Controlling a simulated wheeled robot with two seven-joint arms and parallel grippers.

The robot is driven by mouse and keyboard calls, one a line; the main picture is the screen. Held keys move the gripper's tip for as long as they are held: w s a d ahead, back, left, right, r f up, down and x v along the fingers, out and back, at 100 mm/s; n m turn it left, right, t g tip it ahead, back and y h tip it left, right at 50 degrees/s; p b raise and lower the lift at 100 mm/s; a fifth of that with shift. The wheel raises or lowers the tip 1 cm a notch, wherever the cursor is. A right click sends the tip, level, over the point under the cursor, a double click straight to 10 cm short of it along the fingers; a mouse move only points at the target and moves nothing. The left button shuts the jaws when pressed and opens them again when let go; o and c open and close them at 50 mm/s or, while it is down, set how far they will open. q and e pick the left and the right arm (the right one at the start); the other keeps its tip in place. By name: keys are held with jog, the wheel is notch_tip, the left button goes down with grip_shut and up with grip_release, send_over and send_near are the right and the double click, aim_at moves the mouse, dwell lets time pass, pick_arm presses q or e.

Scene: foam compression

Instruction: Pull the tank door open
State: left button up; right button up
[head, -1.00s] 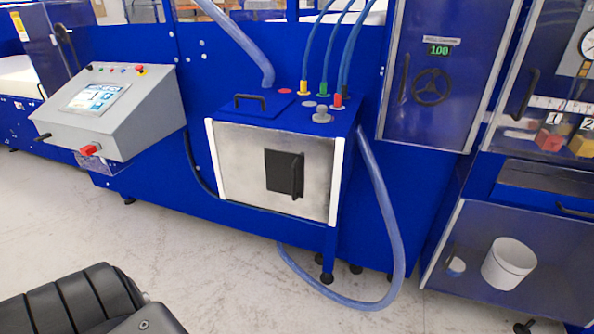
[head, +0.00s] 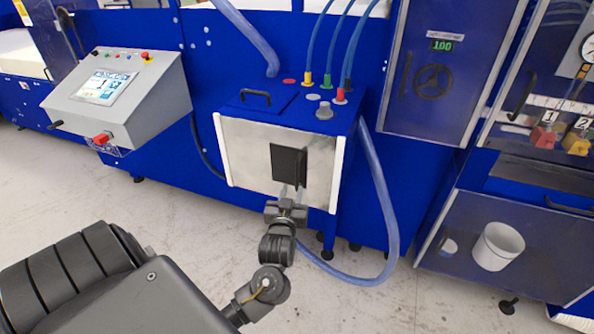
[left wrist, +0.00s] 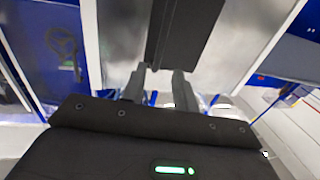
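The tank door (head: 245,160) is a silvery metal panel on the front of a blue box, and it looks closed. A black plate with a handle (head: 288,162) sits right of its middle. My left gripper (head: 291,192) is just below and in front of the handle, fingers pointing up at it. In the left wrist view the two fingers (left wrist: 160,82) are apart, near the end of the dark handle piece (left wrist: 184,30). Nothing shows clamped between them. I cannot tell whether they touch the handle. My right gripper is not in view.
A grey control panel (head: 120,95) with a red knob juts out at the left. A blue hose (head: 385,215) loops down right of the tank. A cabinet with a white bucket (head: 497,246) stands at the right. The floor in front is clear.

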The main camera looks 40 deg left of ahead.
aim_at(297, 173)
pick_arm(q)
jog(key=p+x, duration=0.2)
jog(key=x, duration=0.8)
jog(key=shift+s, duration=0.1)
grip_shut()
